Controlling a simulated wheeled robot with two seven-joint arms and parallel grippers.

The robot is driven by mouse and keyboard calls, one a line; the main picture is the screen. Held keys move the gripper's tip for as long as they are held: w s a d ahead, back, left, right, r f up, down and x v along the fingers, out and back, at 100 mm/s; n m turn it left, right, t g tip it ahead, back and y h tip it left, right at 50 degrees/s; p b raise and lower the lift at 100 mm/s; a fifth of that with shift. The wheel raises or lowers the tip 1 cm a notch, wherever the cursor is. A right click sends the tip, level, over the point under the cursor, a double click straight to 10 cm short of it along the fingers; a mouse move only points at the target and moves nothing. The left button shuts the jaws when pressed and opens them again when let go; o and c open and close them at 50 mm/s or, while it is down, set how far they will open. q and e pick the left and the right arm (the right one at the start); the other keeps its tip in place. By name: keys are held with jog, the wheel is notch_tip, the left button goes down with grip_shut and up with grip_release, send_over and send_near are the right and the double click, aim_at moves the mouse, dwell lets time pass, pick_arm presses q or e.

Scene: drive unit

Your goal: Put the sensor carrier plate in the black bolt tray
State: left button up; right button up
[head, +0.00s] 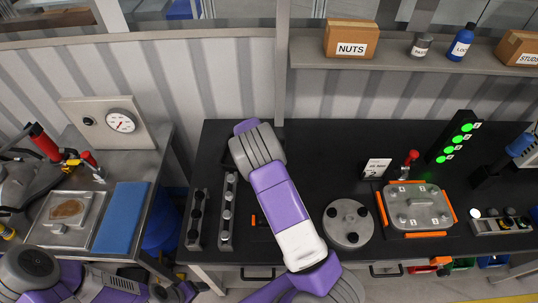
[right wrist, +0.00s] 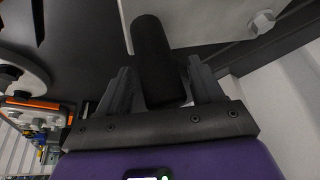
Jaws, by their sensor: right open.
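In the right wrist view, my right gripper (right wrist: 159,68) is open, with its two dark fingers on either side of a black cylindrical post (right wrist: 156,50). Whether they touch it I cannot tell. Beyond it is a light grey plate (right wrist: 205,22) with a hex bolt, possibly the sensor carrier plate. A black edge (right wrist: 288,25) runs along that plate, possibly the bolt tray's rim. In the head view, my right arm reaches across the bench to its back left and hides the gripper's fingers and what lies under them. My left arm shows at bottom left, its gripper out of view.
Two narrow racks (head: 197,222) stand left of my right arm. A round grey disc (head: 348,235) and an orange fixture with a grey cover (head: 418,206) are right of it. A sign (head: 376,168) and a green-lit tower (head: 450,140) stand behind. A shelf (head: 400,62) overhangs the back.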

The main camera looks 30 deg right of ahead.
jog(key=shift+r, duration=0.15)
jog(key=v, duration=1.2)
jog(key=shift+b, duration=0.35)
